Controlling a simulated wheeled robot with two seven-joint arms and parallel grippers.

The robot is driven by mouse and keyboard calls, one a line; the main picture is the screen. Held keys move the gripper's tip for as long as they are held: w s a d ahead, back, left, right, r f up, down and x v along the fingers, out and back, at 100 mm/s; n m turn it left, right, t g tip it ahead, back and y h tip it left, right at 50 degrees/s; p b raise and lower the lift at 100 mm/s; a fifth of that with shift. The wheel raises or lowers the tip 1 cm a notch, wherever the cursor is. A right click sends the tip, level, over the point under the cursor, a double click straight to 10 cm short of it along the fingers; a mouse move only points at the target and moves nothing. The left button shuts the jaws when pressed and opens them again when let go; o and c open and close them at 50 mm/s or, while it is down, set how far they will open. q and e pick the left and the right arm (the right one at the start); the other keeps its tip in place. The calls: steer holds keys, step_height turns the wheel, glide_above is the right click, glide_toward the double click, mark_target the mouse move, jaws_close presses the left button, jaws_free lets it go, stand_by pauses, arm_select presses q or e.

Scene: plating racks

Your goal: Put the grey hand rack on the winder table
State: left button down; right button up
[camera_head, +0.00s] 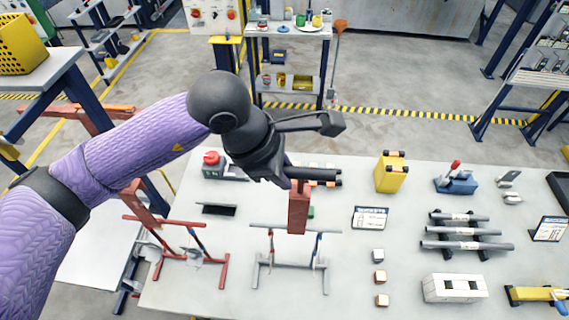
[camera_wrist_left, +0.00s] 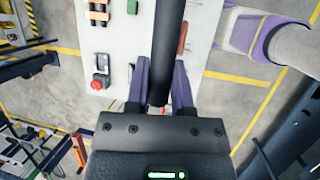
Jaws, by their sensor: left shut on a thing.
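My left gripper (camera_head: 284,180) is above the far middle of the pale worktable (camera_head: 400,290), shut on a dark round bar (camera_head: 318,173). In the left wrist view the bar (camera_wrist_left: 168,50) runs away from between the purple fingers (camera_wrist_left: 160,85). A red-brown upright piece (camera_head: 298,208) shows below the bar; I cannot tell whether they are joined. A grey frame with a top bar and feet (camera_head: 290,264) stands on the table below it, apart from the gripper. A similar red frame (camera_head: 190,256) stands to its left. Whether the held thing is the grey hand rack is unclear. My right gripper is out of view.
A red-button box (camera_head: 212,160), a yellow block (camera_head: 391,174), grey rods (camera_head: 465,230), small cubes (camera_head: 380,278) and a white block (camera_head: 455,288) occupy the table. A shelf unit (camera_head: 290,80) stands behind. A blue-legged table (camera_head: 50,75) stands left. Floor shows between.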

arm_select(q)
steer(key=shift+f, duration=0.15)
steer(key=shift+c, duration=2.4)
jaws_free()
steer(key=b+v, duration=0.1)
steer(key=v, duration=1.1)
steer(key=shift+b, duration=0.4)
